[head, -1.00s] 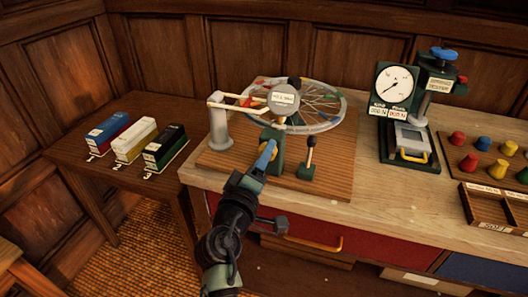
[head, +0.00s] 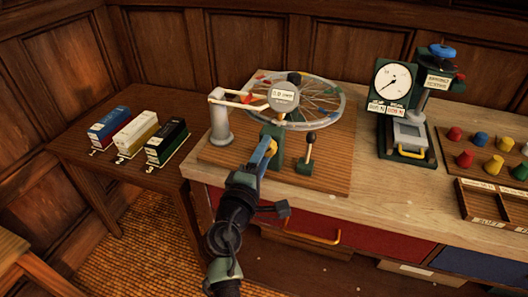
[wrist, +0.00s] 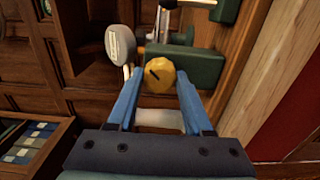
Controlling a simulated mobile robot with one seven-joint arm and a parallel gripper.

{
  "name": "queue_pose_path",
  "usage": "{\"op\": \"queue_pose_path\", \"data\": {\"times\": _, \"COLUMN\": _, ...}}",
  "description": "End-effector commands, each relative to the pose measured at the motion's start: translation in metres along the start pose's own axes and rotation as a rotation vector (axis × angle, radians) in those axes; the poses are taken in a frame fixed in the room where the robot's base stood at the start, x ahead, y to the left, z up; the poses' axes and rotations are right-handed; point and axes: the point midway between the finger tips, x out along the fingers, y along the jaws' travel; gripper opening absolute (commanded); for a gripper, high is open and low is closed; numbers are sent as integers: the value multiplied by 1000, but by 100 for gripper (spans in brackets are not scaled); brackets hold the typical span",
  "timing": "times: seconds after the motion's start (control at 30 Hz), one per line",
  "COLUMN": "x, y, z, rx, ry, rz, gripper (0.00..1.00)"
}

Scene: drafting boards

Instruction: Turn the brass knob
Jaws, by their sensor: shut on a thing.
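The brass knob (wrist: 160,75) is a yellow, faceted disc with a dark slot mark, tilted in the wrist view. It sits at the front of a dark green block (head: 270,132) on the wooden baseboard. My gripper (wrist: 158,82) has its two blue fingers on either side of the knob and is shut on it. In the head view my gripper (head: 266,150) covers most of the knob.
A grey post (head: 220,125) stands left of the gauge, and a black-knobbed lever (head: 309,150) stands just right of my gripper. A dial tester (head: 393,82) and coloured pegs (head: 464,159) are farther right. Three boxes (head: 135,136) sit on the left side table.

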Motion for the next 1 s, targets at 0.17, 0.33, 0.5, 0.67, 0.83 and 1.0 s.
{"op": "queue_pose_path", "data": {"times": 0.17, "x": 0, "y": -2, "z": 0, "rx": -1, "ry": 0, "rz": -3, "gripper": 0}}
{"op": "queue_pose_path", "data": {"times": 0.33, "x": 0, "y": -2, "z": 0, "rx": 0, "ry": 0, "rz": -2, "gripper": 67}}
{"op": "queue_pose_path", "data": {"times": 0.5, "x": 0, "y": -1, "z": 0, "rx": 1, "ry": 0, "rz": -1, "gripper": 81}}
{"op": "queue_pose_path", "data": {"times": 0.67, "x": 0, "y": 0, "z": 0, "rx": 1, "ry": 0, "rz": -1, "gripper": 81}}
{"op": "queue_pose_path", "data": {"times": 0.83, "x": -9, "y": -1, "z": 0, "rx": 1, "ry": 1, "rz": -2, "gripper": 81}}
{"op": "queue_pose_path", "data": {"times": 1.0, "x": -36, "y": -2, "z": 0, "rx": 2, "ry": 2, "rz": -3, "gripper": 81}}
